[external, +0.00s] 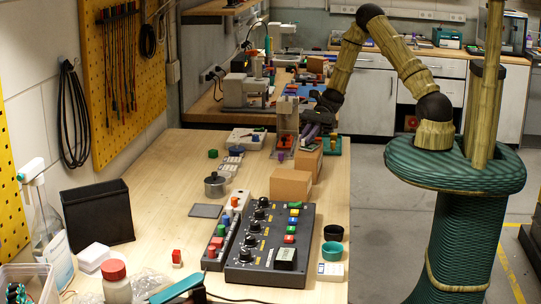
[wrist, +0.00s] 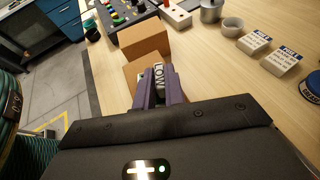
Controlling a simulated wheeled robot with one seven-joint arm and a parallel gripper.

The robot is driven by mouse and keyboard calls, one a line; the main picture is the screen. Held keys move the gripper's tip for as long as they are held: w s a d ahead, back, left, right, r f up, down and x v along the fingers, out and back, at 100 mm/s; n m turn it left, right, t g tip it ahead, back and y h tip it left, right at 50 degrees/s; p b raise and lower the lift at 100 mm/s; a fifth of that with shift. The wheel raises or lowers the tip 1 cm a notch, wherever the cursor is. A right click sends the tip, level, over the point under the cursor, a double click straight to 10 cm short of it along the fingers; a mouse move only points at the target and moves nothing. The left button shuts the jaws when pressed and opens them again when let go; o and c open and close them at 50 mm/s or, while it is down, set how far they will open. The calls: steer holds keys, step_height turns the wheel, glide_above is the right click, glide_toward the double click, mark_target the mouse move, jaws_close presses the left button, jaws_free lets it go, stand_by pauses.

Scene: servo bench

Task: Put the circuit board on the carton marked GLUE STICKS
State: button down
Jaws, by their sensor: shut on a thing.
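My gripper (external: 308,138) is low over the far right part of the bench, at a small brown carton (external: 309,162). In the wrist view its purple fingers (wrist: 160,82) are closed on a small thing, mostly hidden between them. A pale patch with dark letters like "LOW" (wrist: 159,72) shows between the fingertips; I cannot tell whether it is on the carton or on the held thing. The small carton (wrist: 133,73) shows beside the fingers. A larger brown carton (external: 291,186) stands nearer the external camera, also in the wrist view (wrist: 145,39). I cannot make out a circuit board or a GLUE STICKS marking.
A dark control box (external: 270,245) with knobs and coloured buttons stands in front of the large carton. A metal pot (external: 215,185) and small labelled blocks (wrist: 254,42) stand across the bench. The bench's right edge is close to the cartons.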

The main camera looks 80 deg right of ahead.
steer(key=shift+f, duration=0.15)
steer(key=c, duration=1.5)
jaws_free()
steer(key=shift+r, duration=0.25)
steer(key=shift+s+d, duration=0.1)
steer(key=shift+d, duration=0.2)
steer(key=b+v, duration=0.2)
steer(key=v, duration=0.9)
steer(key=shift+s+d+r, duration=0.1)
steer(key=shift+d, duration=0.05)
